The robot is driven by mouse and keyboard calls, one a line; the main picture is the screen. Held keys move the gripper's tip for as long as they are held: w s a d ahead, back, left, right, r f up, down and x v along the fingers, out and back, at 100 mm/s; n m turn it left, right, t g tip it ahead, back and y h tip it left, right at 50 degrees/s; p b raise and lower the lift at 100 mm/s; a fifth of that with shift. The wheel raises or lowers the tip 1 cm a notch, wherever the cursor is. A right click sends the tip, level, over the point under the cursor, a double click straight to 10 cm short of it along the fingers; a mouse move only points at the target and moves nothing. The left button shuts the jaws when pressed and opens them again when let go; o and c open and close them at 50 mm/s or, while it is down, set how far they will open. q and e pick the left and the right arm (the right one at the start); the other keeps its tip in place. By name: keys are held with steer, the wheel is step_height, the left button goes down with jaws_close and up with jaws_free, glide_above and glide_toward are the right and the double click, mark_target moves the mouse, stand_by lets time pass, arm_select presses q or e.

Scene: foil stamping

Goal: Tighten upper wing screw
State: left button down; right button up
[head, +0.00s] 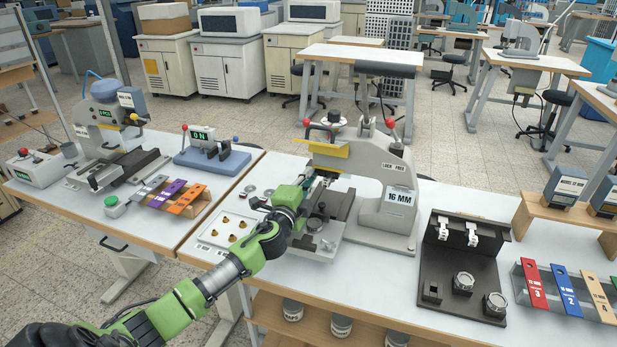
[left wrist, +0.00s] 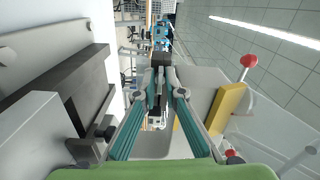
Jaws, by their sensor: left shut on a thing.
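The grey press (head: 372,165), labelled 16 MM and LOCK FREE, stands on the middle table. My left arm reaches in to the front of its head, and my left gripper (head: 316,181) is there, under the yellow part. In the left wrist view the two teal fingers of my left gripper (left wrist: 162,88) converge on a small dark piece, which appears to be the upper wing screw (left wrist: 157,98). Its shape is mostly hidden by the fingers. A dark knob (left wrist: 105,130) shows beside the fingers, apart from them. My right gripper is not in view.
A white plate with several brass pieces (head: 226,232) lies left of my forearm. A black fixture (head: 462,250) and a rack of coloured strips (head: 567,290) stand to the right. Red-knobbed levers (head: 307,122) stick up from the press. A second press (head: 105,125) stands on the left table.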

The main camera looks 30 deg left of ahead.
arm_select(q)
steer(key=c, duration=2.1)
jaws_free()
steer(key=s+d+n+b, duration=0.1)
steer(key=s, duration=0.3)
steer(key=s+d+n+b, duration=0.1)
steer(key=s+n, duration=0.1)
steer(key=s, duration=0.2)
steer(key=s+d+n+b, duration=0.1)
steer(key=s+n, duration=0.1)
steer(key=s, duration=0.2)
steer(key=shift+s+f, duration=0.1)
steer(key=shift+s, duration=0.1)
steer(key=shift+s+d, duration=0.15)
steer(key=shift+s, duration=0.4)
